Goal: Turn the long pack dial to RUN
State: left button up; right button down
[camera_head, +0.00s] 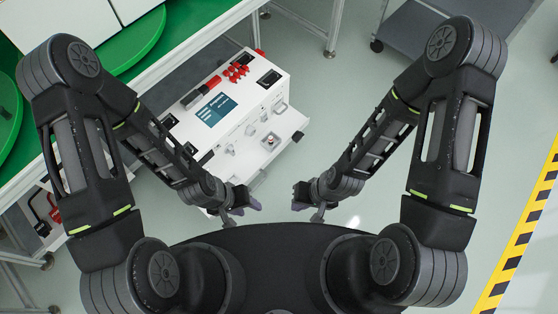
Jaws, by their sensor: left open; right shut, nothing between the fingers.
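A white control box (208,143) stands beyond my grippers, left of the picture's middle. My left gripper (246,202) is open and empty, in front of the box's lower end. My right gripper (303,203) is shut and empty, to the right of it. Both are apart from the box, and my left forearm hides part of its left side.
Red parts (236,71) and a red-and-black handle (202,92) are on the box's top. A bench with green turntables (135,45) stands at the left. A grey cart (425,35) is at the back right. Yellow-black floor tape (520,240) runs at the right; the floor between is clear.

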aim_at(250, 131)
jog(key=k+l+z, duration=0.2)
jog(key=z, duration=0.25)
jog(key=k+l+z, duration=0.15)
jog(key=z, duration=0.35)
jog(key=l, duration=0.1)
